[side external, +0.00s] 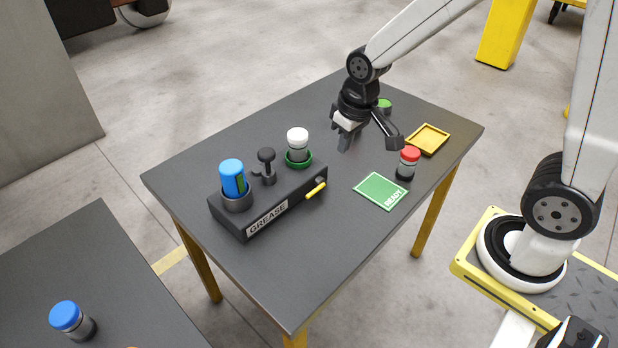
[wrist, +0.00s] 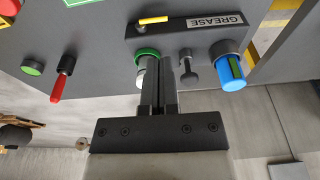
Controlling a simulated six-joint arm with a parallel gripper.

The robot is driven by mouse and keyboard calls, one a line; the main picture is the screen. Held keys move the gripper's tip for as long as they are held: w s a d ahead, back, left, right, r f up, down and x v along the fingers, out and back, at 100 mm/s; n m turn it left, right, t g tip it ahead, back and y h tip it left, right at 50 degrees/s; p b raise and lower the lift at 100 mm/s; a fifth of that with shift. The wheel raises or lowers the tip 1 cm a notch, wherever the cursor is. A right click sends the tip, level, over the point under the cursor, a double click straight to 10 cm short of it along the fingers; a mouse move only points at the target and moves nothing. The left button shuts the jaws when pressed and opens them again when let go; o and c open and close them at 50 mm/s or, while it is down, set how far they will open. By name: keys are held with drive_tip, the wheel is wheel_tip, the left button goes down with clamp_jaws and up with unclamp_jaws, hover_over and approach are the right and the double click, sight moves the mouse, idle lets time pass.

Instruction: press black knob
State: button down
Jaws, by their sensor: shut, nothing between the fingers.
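The black knob (side external: 267,157) stands upright on a short stem on top of the dark grease block (side external: 262,218), between the blue cartridge (side external: 232,178) and the white-capped cartridge (side external: 298,143). In the wrist view the knob (wrist: 190,76) is just right of my fingers, partly close to their edge. My gripper (side external: 344,146) points down over the table, to the right of the block in the side view and apart from the knob. Its fingers (wrist: 168,62) are shut and empty. In the wrist view they partly cover the white-capped cartridge in its green ring.
A yellow lever (side external: 316,188) sticks out of the block's front. A green READY card (side external: 375,188), red-capped jar (side external: 408,163) and yellow tray (side external: 428,140) lie to the right. A red-handled lever (wrist: 62,82) stands beside a green-topped item (wrist: 32,68).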

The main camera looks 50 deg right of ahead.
wheel_tip(320, 180, up, 6)
drive_tip(key=g, duration=0.2)
hover_over(267, 152)
drive_tip(key=s, duration=0.1)
drive_tip(key=shift+w+r, duration=0.3)
drive_tip(key=shift+w, duration=0.3)
wheel_tip(267, 152, down, 14)
drive_tip(key=shift+f, duration=0.1)
idle(0.6)
drive_tip(key=shift+f, duration=1.8)
drive_tip(key=shift+s, duration=0.1)
drive_tip(key=shift+r, duration=0.1)
wheel_tip(267, 152, up, 14)
drive_tip(key=shift+r, duration=0.2)
